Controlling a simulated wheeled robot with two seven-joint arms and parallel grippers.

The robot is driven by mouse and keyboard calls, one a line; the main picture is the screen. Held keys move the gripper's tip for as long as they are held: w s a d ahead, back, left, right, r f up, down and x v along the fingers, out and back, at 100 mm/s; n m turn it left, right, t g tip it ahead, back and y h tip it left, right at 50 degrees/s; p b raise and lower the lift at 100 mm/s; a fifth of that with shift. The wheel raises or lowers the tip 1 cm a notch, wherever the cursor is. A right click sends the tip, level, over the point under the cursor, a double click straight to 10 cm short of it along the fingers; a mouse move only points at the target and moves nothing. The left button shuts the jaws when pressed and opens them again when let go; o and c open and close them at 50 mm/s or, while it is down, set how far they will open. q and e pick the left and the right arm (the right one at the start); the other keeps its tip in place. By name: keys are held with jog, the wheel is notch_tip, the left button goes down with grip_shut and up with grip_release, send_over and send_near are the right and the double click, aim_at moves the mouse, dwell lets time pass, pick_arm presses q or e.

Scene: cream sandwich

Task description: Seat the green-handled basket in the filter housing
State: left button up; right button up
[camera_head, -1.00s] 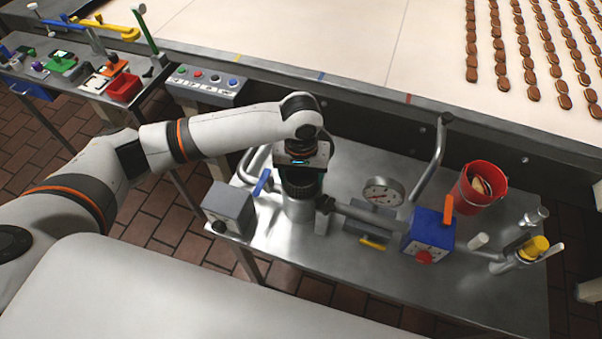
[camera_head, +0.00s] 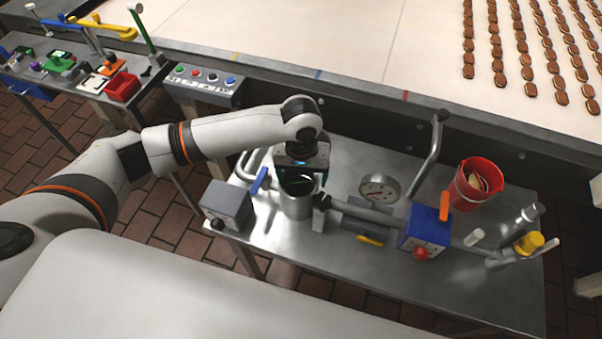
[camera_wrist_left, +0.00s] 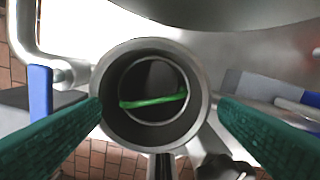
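The filter housing (camera_head: 297,207) is an upright steel cylinder on the metal bench. In the left wrist view I look down into its round mouth (camera_wrist_left: 103,92). The basket's green handle (camera_wrist_left: 153,101) lies across the inside, below the rim; the basket's body is dark and its depth is hard to judge. My left gripper (camera_head: 300,184) is above the housing, pointing down. Its green-padded fingers (camera_wrist_left: 158,106) are spread on either side of the mouth, with nothing between them and clear of the handle. My right gripper is out of view.
A blue-handled valve (camera_head: 260,180) and grey box (camera_head: 227,204) stand left of the housing. A pipe, gauge (camera_head: 380,188), blue box (camera_head: 426,228) and red bucket (camera_head: 478,184) are to the right. A conveyor (camera_head: 400,45) runs behind; a tool table (camera_head: 75,75) is far left.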

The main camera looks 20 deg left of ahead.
pick_arm(q)
jog(key=shift+s+a+f, duration=0.25)
jog(key=shift+a+f, duration=0.15)
jog(key=shift+f, duration=0.05)
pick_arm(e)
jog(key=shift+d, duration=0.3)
pick_arm(q)
jog(key=shift+r, duration=0.1)
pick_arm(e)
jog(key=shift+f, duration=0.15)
pick_arm(q)
jog(key=shift+w+a+r+b, duration=0.1)
jog(key=shift+r+b, duration=0.15)
jog(key=shift+b, duration=0.05)
notch_tip(320, 180, up, 13)
jog(key=b, duration=0.1)
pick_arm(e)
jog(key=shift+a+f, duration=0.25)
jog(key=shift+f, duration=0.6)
pick_arm(q)
jog(key=shift+w, duration=0.1)
